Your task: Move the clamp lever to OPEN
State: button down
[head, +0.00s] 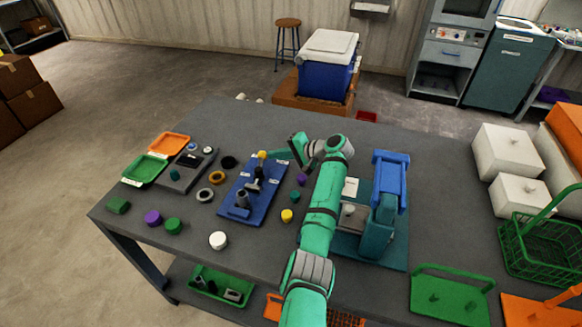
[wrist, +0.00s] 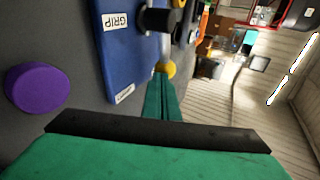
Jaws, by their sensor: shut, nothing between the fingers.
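The clamp sits on a blue base plate (head: 238,211) on the grey table. Its dark lever (head: 259,170) stands up from the plate and ends in a yellow knob (head: 262,154). My gripper (head: 274,155) is just right of the knob in the head view. In the wrist view its green fingers (wrist: 163,80) are shut together, with the tips at the yellow knob (wrist: 166,68); I cannot tell whether they touch it. The plate also shows there, with a label reading GRIP (wrist: 117,21) and another label (wrist: 124,93) too slanted to read.
A purple cylinder (wrist: 37,87) stands beside the plate. A blue and teal press (head: 388,195) stands to the right of my arm. The table behind the plate is clear.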

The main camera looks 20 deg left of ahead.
jog(key=shift+w+a, duration=0.3)
jog(key=shift+a, duration=1.35)
jog(key=shift+a, duration=0.1)
jog(key=v, duration=1)
jog(key=shift+d+r, duration=0.15)
jog(key=shift+d, duration=0.2)
